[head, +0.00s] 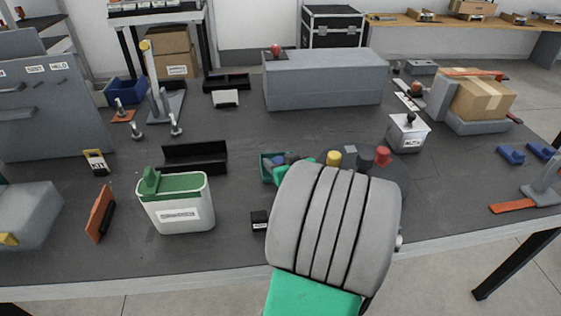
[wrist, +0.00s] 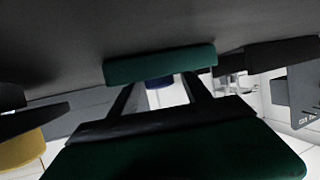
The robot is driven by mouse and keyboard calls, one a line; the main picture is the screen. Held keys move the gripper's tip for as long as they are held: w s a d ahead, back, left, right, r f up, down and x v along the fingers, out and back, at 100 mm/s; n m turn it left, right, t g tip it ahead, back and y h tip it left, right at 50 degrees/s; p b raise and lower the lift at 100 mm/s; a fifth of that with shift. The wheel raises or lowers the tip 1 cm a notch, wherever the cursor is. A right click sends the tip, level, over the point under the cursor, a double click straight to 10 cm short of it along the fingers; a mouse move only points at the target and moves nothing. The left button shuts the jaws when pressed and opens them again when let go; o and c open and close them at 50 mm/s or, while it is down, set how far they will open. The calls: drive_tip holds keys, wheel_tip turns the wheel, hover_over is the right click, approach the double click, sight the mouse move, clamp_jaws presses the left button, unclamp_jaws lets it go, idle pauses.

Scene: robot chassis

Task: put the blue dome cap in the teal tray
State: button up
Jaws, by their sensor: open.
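The teal tray (head: 264,171) is on the table in the head view, left of my arm and partly hidden by it. A small blue rounded piece (head: 278,160), which looks like the blue dome cap, shows within its outline. In the wrist view a dark teal bar (wrist: 160,64), seemingly the tray's wall, is ahead of my gripper. Blue (wrist: 158,83) shows just past it, between my fingers. My gripper (wrist: 162,88) is open, its dark fingers spread and apart from the blue piece. In the head view my arm hides most of the gripper.
Yellow (head: 334,158), dark (head: 365,157) and red (head: 382,156) caps stand on a dark round plate beside the tray, close to my arm. A white bin with a green lid (head: 178,210) and a black holder (head: 195,160) are to the left.

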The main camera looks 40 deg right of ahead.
drive_tip(key=p+v, duration=0.1)
drive_tip(key=v, duration=1)
drive_tip(key=shift+s+r, duration=0.1)
drive_tip(key=shift+r, duration=0.1)
drive_tip(key=shift+s+a+r, duration=0.1)
drive_tip(key=shift+s+a, duration=0.1)
drive_tip(key=shift+s, duration=0.15)
